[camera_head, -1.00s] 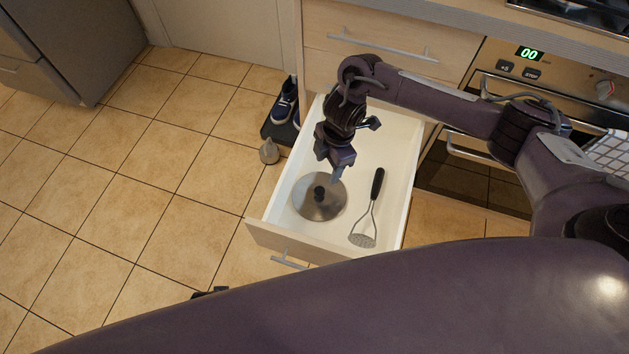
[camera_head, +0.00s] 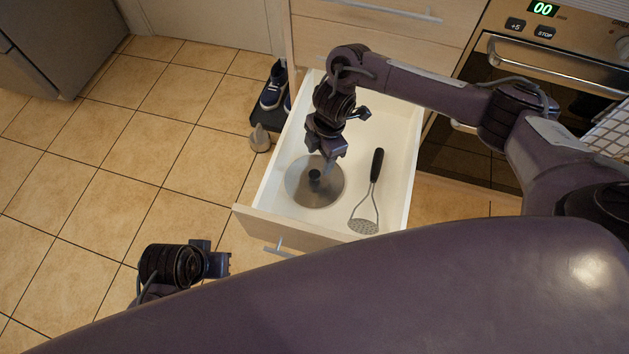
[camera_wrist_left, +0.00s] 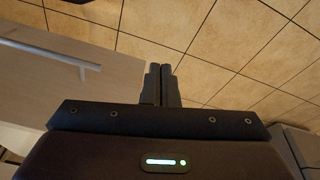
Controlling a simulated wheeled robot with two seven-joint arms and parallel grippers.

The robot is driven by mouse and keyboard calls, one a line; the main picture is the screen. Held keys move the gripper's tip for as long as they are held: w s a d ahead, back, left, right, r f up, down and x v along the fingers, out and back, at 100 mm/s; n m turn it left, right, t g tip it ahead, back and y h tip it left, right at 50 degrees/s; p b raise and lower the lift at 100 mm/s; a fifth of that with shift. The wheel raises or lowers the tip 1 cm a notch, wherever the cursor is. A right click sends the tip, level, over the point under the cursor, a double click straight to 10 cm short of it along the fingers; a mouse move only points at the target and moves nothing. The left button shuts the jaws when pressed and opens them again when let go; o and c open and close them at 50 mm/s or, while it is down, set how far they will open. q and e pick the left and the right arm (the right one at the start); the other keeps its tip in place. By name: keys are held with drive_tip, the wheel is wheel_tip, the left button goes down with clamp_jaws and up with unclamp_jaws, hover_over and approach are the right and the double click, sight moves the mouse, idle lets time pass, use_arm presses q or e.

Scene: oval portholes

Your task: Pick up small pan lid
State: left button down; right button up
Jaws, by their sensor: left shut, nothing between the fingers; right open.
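My right gripper (camera_head: 327,165) is open and points down just above the lid, close to the knob. The picture does not settle whether its fingers touch the knob. My left gripper (camera_head: 224,265) is outside the drawer, in front and to the left of it. In the left wrist view its fingers (camera_wrist_left: 161,84) are together with nothing between them.
The drawer front (camera_head: 290,229) forms a raised edge. Shoes (camera_head: 274,88) and a grey cone-like object (camera_head: 260,138) stand on the floor left of the drawer. An oven (camera_head: 545,75) is at the right. Tiled floor is clear at left.

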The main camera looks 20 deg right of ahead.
sight(315, 173)
drive_tip(key=f, duration=0.2)
drive_tip(key=a+f+b, duration=0.1)
drive_tip(key=f, duration=0.1)
drive_tip(key=f+b, duration=0.1)
drive_tip(key=f, duration=0.1)
drive_tip(key=shift+s+a+f, duration=0.15)
drive_tip(key=shift+s+f, duration=0.1)
drive_tip(key=shift+f, duration=0.45)
use_arm(q)
drive_tip(key=d, duration=0.1)
drive_tip(key=d+t, duration=0.1)
drive_tip(key=w+d+h, duration=0.1)
drive_tip(key=shift+w+f+m+t, duration=0.1)
drive_tip(key=shift+f+m+t, duration=0.2)
drive_tip(key=shift+f+t, duration=0.1)
drive_tip(key=shift+a, duration=0.1)
use_arm(e)
clamp_jaws()
